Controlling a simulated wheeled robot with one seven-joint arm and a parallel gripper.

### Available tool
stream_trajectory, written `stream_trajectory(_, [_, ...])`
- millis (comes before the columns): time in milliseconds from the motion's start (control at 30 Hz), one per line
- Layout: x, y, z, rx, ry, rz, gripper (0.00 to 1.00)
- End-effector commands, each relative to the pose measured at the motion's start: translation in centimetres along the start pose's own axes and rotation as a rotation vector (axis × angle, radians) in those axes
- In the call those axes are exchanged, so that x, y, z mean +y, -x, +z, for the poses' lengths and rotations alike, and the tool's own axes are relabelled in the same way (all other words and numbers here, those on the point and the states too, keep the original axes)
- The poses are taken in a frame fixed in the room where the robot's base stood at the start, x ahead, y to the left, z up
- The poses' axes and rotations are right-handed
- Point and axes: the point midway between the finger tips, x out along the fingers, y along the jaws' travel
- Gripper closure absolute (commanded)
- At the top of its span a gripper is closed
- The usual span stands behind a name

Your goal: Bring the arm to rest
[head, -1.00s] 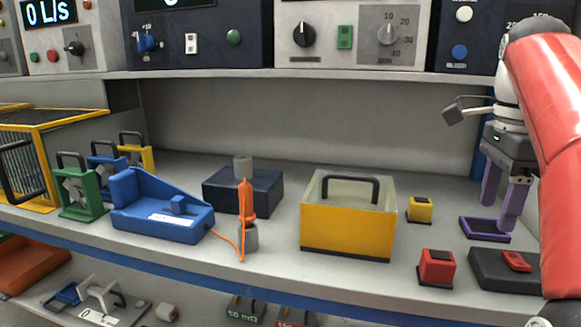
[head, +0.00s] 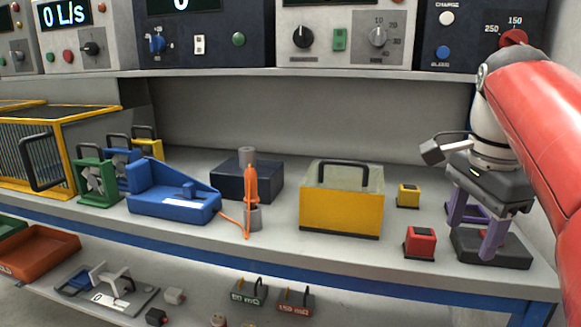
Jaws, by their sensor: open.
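My gripper (head: 471,232) is at the right of the head view, pointing down with its two purple fingers apart. It is open, with nothing seen between the fingers. The fingertips are over or just in front of a dark grey block (head: 508,250) on the bench; whether they touch it I cannot tell. My red arm comes in from the right edge.
A small red block (head: 419,242) and a small yellow block (head: 408,195) stand left of my gripper. A yellow box with a handle (head: 341,212), an orange tool (head: 251,187) and a blue device (head: 173,198) stand further left. Instrument panels (head: 345,38) line the shelf above.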

Motion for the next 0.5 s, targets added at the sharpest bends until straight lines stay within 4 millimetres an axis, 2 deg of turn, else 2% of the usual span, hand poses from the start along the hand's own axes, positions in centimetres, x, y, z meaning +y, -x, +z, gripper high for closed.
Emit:
stream_trajectory(167, [1.3,-2.8,3.0,0.030,0.267,-0.064,0.42])
stream_trajectory(267, [2.5,-5.3,5.2,0.064,0.482,-0.117,0.42])
stream_trajectory(400, [5.0,-10.2,8.8,0.138,0.848,-0.199,0.42])
stream_trajectory(500, [6.8,-13.6,10.7,0.195,1.073,-0.244,0.42])
